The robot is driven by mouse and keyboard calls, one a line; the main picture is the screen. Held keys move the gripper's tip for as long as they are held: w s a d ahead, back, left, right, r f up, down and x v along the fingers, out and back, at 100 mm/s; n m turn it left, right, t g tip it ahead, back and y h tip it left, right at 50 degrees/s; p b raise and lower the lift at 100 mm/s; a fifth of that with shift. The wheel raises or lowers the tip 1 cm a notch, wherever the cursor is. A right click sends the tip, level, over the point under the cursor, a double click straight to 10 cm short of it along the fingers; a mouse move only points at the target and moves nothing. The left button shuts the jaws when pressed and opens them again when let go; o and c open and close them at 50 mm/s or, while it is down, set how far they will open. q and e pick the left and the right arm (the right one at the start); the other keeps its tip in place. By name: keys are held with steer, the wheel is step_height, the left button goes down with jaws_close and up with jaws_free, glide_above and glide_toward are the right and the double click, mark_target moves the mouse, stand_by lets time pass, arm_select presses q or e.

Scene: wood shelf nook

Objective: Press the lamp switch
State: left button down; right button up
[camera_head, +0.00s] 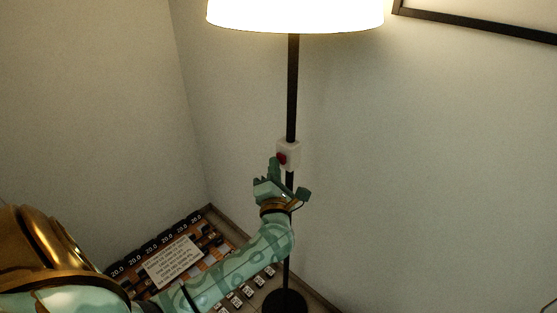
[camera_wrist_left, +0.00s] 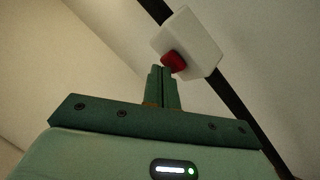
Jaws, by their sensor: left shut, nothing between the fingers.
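A floor lamp with a lit white shade (camera_head: 295,12) stands on a dark pole (camera_head: 293,85). A white switch box (camera_head: 291,152) with a red button (camera_head: 282,158) is fixed to the pole at mid-height. My left gripper (camera_head: 274,164) is shut and empty, with its fingertips at the red button. In the left wrist view the closed fingertips (camera_wrist_left: 161,70) are right beside the red button (camera_wrist_left: 174,61) on the white box (camera_wrist_left: 199,42). They look very close to it, but I cannot tell whether they touch. My right gripper is not in view.
The lamp's dark round base (camera_head: 285,302) stands below. A shelf or rack with numbered items and a printed sign (camera_head: 172,262) is at lower left, under my left arm. Plain walls enclose the corner, and a dark frame (camera_head: 480,24) hangs at upper right.

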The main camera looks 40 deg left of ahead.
arm_select(q)
steer(key=shift+w, duration=0.25)
stand_by(0.3)
steer(key=shift+s+p, duration=0.45)
steer(key=shift+s, duration=0.4)
steer(key=s+p, duration=0.2)
steer(key=s, duration=0.4)
steer(key=shift+a, duration=0.3)
